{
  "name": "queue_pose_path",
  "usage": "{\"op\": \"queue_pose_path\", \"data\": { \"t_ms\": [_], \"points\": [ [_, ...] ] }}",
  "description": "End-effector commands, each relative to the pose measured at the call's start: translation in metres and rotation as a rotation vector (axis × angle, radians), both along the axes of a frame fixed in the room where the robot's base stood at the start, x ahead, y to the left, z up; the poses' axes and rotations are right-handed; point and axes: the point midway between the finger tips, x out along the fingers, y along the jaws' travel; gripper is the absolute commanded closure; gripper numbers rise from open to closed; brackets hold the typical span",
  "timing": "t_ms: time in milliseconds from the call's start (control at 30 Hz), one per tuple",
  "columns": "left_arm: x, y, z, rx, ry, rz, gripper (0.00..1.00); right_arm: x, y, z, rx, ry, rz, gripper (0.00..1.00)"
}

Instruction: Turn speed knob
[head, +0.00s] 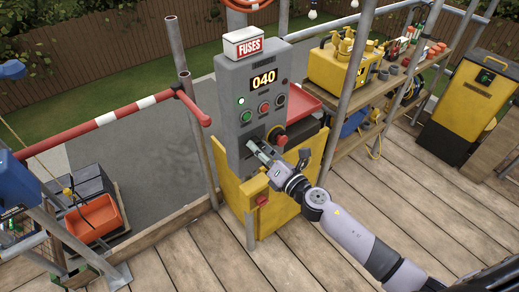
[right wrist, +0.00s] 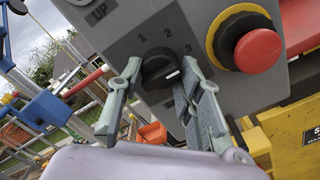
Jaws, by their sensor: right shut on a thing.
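The speed knob (right wrist: 160,68) is a black rotary knob on the grey control box (head: 246,82), with the numbers 1, 2 and 3 around it. A white mark shows on its lower right face. My right gripper (head: 262,150) is at the lower part of the box; in the right wrist view its fingers (right wrist: 160,85) stand on both sides of the knob and are shut on it. In the head view the gripper hides the knob. The box's display (head: 264,79) reads 040. My left gripper is not in view.
A red mushroom button (right wrist: 257,50) on a yellow collar sits close to the right of the knob. Small coloured buttons (head: 264,107) are above. A white FUSES box (head: 244,43) tops the control box. Metal poles (head: 184,75) and a red-white rail (head: 110,117) stand left.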

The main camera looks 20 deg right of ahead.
Motion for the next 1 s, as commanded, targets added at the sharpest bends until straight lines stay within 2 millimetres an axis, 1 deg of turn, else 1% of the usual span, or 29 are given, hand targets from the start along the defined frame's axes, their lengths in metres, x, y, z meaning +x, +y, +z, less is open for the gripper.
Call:
{"op": "queue_pose_path", "data": {
  "t_ms": [133,167,433,767,867,967,1000],
  "points": [
    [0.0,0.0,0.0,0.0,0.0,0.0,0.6,0.0,0.0,0.0,0.003,0.002,-0.001,0.95],
    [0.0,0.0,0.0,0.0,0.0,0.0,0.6,0.0,0.0,0.0,0.003,0.002,-0.001,0.66],
    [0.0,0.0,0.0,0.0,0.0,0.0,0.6,0.0,0.0,0.0,0.001,0.001,-0.001,0.48],
    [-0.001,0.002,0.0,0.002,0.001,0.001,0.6,-0.001,0.0,0.0,0.0,0.001,-0.001,0.46],
    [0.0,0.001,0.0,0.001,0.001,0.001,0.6,-0.008,-0.002,-0.002,0.001,0.003,0.001,0.46],
    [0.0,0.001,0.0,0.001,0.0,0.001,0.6,-0.021,-0.007,-0.002,0.001,0.003,-0.001,0.46],
    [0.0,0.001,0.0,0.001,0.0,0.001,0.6,-0.028,-0.009,-0.002,0.001,0.004,-0.001,0.46]
  ]
}}
